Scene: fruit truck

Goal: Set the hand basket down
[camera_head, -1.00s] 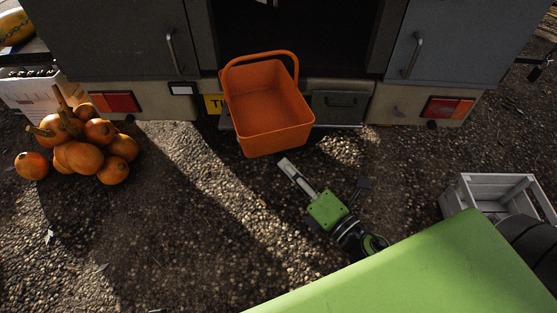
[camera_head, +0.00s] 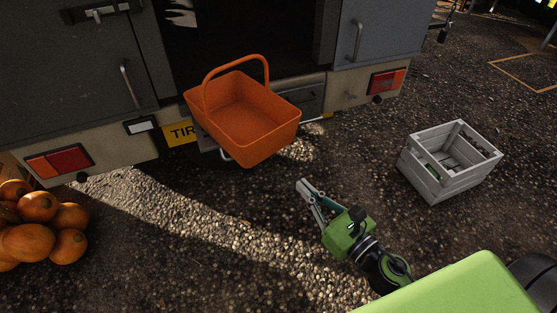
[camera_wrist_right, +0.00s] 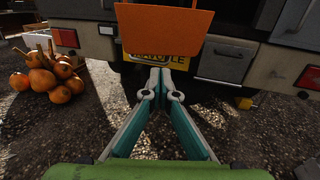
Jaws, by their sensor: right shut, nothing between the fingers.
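The orange hand basket (camera_head: 243,115) is upright at the rear of the truck, by the step below the open doorway, with its handle raised. It looks empty. My right gripper (camera_head: 303,187) is in front of and below the basket, apart from it, with its fingers shut and empty. In the right wrist view the shut fingertips (camera_wrist_right: 160,73) come together below the orange basket wall (camera_wrist_right: 165,35), with a gap visible. My left gripper is not in view.
A grey wooden crate (camera_head: 450,162) stands on the gravel at the right. A pile of orange pumpkins (camera_head: 40,232) lies at the left. The truck's rear (camera_head: 80,110) closes off the back. Open gravel lies between pumpkins and crate.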

